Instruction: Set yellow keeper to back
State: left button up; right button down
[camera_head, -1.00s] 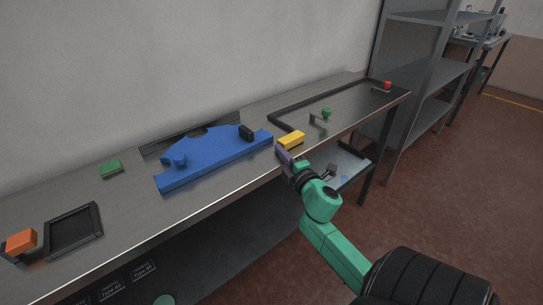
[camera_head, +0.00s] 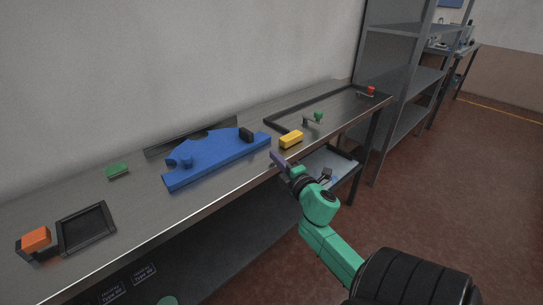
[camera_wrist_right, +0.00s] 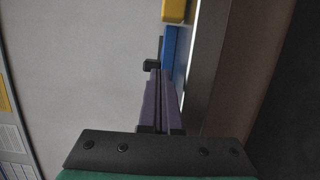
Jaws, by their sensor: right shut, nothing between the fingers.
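The yellow keeper (camera_head: 291,139) is a small yellow block on the metal bench, just right of the blue plate (camera_head: 218,158), close to the bench's front edge. In the right wrist view the yellow keeper (camera_wrist_right: 174,10) shows at the top edge, partly cut off, beyond the fingers. My right gripper (camera_head: 276,156) is at the front edge of the bench, near the keeper and apart from it. Its purple fingers (camera_wrist_right: 160,92) are closed together with nothing between them. My left gripper is not in view.
A black block (camera_head: 246,134) stands on the blue plate. A green knob (camera_head: 319,117) and red knob (camera_head: 371,90) sit in the dark-framed area at right. A green block (camera_head: 117,170), dark tray (camera_head: 87,229) and orange block (camera_head: 36,239) lie at left. A grey shelf (camera_head: 398,75) stands at right.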

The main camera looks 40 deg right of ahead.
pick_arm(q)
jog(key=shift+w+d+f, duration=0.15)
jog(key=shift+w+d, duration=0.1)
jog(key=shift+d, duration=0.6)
pick_arm(e)
jog(key=s, duration=0.6)
jog(key=shift+s+a+f, duration=0.2)
jog(key=shift+s+f, duration=0.2)
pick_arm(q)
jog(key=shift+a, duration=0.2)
pick_arm(e)
jog(key=shift+a, duration=0.1)
